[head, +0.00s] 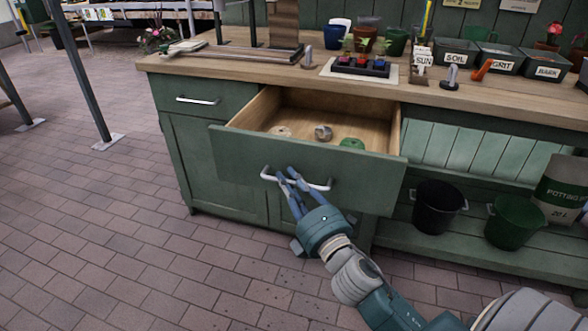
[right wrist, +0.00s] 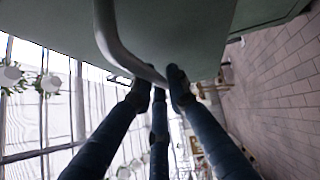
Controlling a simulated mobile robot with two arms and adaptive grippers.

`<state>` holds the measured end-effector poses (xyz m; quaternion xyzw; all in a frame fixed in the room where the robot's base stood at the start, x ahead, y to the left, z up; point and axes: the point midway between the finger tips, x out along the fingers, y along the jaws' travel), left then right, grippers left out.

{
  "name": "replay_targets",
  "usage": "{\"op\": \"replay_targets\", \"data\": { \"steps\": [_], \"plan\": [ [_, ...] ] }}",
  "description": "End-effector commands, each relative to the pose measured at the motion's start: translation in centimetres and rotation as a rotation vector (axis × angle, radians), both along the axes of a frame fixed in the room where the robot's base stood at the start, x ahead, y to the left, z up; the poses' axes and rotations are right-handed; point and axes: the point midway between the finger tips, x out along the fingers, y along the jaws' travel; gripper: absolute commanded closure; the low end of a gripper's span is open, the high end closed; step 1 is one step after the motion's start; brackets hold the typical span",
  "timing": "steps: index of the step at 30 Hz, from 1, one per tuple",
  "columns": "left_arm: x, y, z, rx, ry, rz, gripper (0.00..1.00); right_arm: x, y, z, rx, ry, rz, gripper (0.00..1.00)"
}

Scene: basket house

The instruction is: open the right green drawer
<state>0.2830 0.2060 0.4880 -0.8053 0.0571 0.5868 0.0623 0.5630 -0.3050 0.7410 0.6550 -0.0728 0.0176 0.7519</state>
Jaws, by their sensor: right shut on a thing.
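The right green drawer (head: 230,151) is pulled well out of the workbench, and its wooden inside shows. A round pale thing, a metallic thing (head: 322,132) and a green thing (head: 352,144) lie in it. My right gripper (head: 288,178) is shut on the drawer's silver bar handle (head: 320,187), left of its middle. In the right wrist view the handle (right wrist: 122,58) runs down to the fingertips (right wrist: 160,75), under the green drawer front (right wrist: 190,35). My left gripper is not in view.
A closed left drawer (head: 205,99) sits beside the open one. The benchtop (head: 190,62) holds a seedling tray (head: 360,68), small tools and labelled bins (head: 490,58). A black bucket (head: 437,208) and a green bucket (head: 514,222) stand on the lower shelf. The brick floor (head: 100,230) in front is clear.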

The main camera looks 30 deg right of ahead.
Motion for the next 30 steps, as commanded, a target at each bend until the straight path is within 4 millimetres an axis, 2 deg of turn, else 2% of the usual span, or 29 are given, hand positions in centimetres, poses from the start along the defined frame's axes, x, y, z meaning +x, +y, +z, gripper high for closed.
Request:
{"op": "replay_targets", "data": {
  "steps": [3,10,26,27,28,30],
  "plan": [
    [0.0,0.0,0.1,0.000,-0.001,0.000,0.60,-1.3,1.4,0.0,-0.001,0.002,-0.002,1.00],
    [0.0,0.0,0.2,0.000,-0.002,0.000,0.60,-2.9,3.3,0.0,-0.003,0.001,-0.002,1.00],
    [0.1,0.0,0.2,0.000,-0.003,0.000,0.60,-3.5,4.0,0.0,-0.006,0.000,-0.003,1.00],
    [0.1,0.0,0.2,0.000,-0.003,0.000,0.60,-3.5,4.0,0.0,-0.006,0.000,-0.003,0.83],
    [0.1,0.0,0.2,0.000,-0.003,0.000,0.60,-3.5,4.0,0.0,-0.006,0.000,-0.003,0.77],
    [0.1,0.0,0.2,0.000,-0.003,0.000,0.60,-3.5,4.0,0.0,-0.005,0.000,-0.002,0.76]
  ]
}}
